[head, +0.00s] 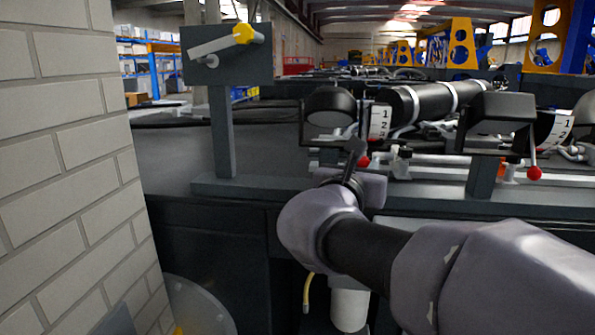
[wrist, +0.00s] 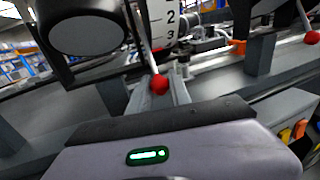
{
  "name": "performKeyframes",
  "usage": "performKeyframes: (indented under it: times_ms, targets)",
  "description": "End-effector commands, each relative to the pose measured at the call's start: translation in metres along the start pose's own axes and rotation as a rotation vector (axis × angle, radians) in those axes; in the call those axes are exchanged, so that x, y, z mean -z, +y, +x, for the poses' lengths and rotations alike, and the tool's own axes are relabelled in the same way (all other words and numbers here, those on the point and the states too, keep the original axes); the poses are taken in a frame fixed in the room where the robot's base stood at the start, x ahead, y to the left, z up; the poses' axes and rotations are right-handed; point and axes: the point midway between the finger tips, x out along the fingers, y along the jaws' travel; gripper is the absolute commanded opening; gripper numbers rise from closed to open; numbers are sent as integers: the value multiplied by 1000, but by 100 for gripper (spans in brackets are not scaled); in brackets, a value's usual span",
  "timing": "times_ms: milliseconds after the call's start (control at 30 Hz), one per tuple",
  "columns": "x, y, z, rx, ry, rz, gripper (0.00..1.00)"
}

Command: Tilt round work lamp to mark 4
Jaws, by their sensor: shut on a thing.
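The round work lamp (head: 330,107) is a dark round head on a bracket; in the wrist view its round face (wrist: 87,32) fills the upper left. Beside it is a white scale plate (head: 379,122) with numbers; 2 and 3 show in the wrist view (wrist: 165,22). A thin lever ends in a red knob (wrist: 160,84), also visible in the head view (head: 364,161). My gripper (head: 356,152) is at this knob, its fingers (wrist: 161,88) shut on it. I cannot make out a pointer against the numbers or mark 4.
To the right stands a rectangular lamp (head: 499,113) with its own scale (head: 556,129) and red-knobbed lever (head: 534,173). At left is a post with a yellow-hubbed handle (head: 226,43), near a pale brick wall (head: 65,150). Pipes and a black cylinder (head: 424,101) lie behind the lamps.

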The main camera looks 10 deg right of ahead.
Motion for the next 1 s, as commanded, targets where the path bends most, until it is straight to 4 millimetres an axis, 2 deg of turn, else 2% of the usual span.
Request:
performKeyframes:
  times_ms: [167,200,300,567,667,767,867,1000]
  targets:
    - [0,0,0,0,2,-1,0]
    - [-1,0,0,0,2,-1,30]
    - [-1,0,0,0,1,-1,45]
    - [-1,0,0,0,0,0,45]
    - [-1,1,-6,-2,0,1,45]
    - [-1,1,-24,-4,-1,1,45]
    - [-1,2,-50,-6,-2,3,45]
    - [0,2,-94,-9,0,3,45]
